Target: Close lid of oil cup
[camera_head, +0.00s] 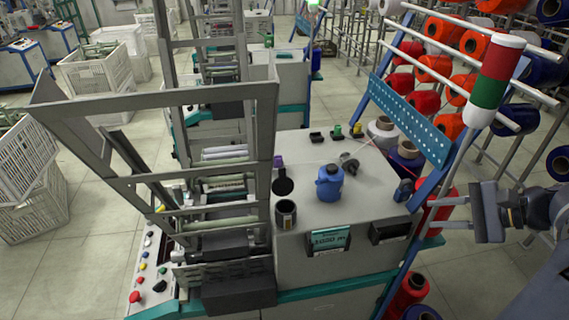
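A dark grey cylindrical cup (286,216), which looks like the oil cup, stands upright near the front left of the machine's grey top. Just behind it is a black round piece (283,186) that may be its lid, with a purple part at its back; I cannot tell whether it is joined to the cup. My gripper (474,213) is at the right, well apart from the cup and beyond the machine's blue frame. It touches nothing that I can see, and its finger gap is unclear.
A blue bottle (329,184) and a dark knob-like part (349,163) stand right of the cup. A metal frame (266,140) rises close to the cup's left. The sloping blue frame (416,205), signal light (495,80) and spool rack lie on the right.

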